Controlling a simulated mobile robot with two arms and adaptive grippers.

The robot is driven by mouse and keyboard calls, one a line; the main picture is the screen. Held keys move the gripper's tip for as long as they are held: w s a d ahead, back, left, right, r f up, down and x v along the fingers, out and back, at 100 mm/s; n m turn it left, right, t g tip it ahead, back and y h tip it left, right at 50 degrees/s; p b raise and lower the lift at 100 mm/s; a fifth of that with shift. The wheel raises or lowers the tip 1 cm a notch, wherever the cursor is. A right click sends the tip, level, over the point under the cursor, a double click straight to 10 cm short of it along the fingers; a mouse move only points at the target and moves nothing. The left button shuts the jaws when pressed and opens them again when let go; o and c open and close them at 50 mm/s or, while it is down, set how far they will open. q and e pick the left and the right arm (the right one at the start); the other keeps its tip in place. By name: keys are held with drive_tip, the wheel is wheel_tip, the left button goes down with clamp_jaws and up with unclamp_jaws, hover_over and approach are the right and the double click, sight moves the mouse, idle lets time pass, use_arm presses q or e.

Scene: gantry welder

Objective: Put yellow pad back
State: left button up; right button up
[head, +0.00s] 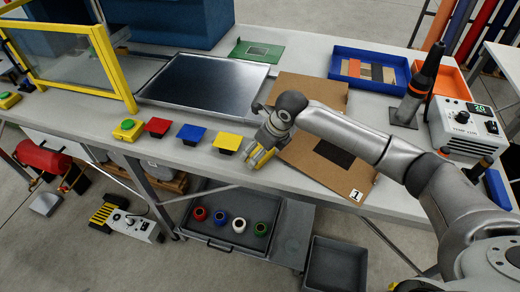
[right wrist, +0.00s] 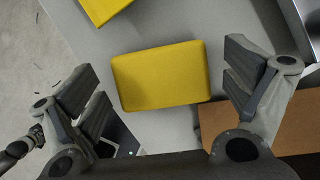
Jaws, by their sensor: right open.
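A yellow pad (right wrist: 160,76) lies on the grey tabletop in the right wrist view, between the spread fingers of my right gripper (right wrist: 168,85). There is a gap on each side and neither finger touches it. In the head view my right gripper (head: 262,150) is over the table's front edge, pointing down, and yellow patches of the pad show among its fingers. A second yellow pad (head: 227,142) lies just left of it, at the end of a row with a blue pad (head: 191,134) and a red pad (head: 157,127). My left gripper is not in view.
Cardboard sheets (head: 337,171) lie right of the gripper. A dark metal plate (head: 205,79) lies behind the pads. A green button box (head: 128,130) and a yellow-framed screen (head: 70,55) stand left. A blue tray (head: 343,60) and soldering station (head: 466,126) are on the right.

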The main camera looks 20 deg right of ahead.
drive_tip(key=b+v, duration=0.1)
drive_tip(key=v, duration=1)
drive_tip(key=shift+r, duration=0.25)
